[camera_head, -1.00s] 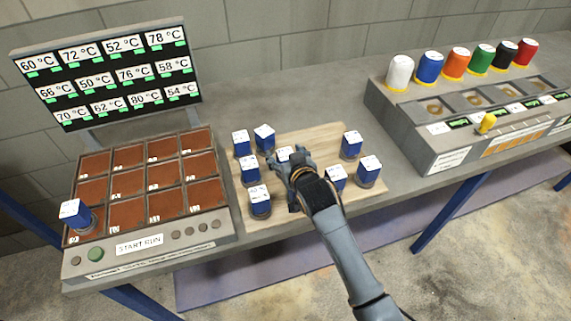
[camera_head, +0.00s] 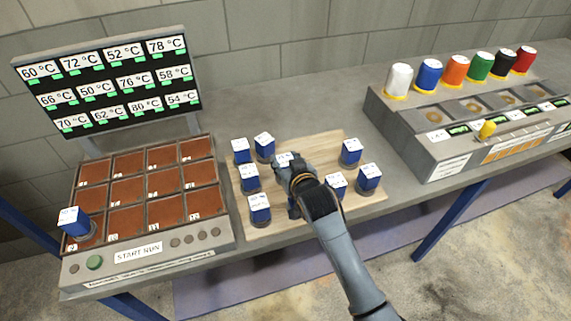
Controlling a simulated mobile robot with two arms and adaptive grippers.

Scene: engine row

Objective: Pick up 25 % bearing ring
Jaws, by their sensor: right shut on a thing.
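Several blue blocks with white labelled tops stand on a wooden board (camera_head: 318,143) in the middle of the bench. Their labels are too small to read, so I cannot tell which one is the 25 % bearing ring. My right gripper (camera_head: 287,172) is over the middle of the board and is shut on a blue block. The gripper mostly hides that block; its white top (camera_head: 284,157) shows just beyond the fingers. Other blocks stand close by, one at the left (camera_head: 249,178) and one at the right (camera_head: 336,187). My left gripper is not in view.
At the left is a panel of brown plates (camera_head: 127,190) with a blue block (camera_head: 74,222) on its front-left plate, under a temperature display (camera_head: 110,85). At the right is a grey console (camera_head: 450,148) with a row of coloured caps. Bare bench lies between.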

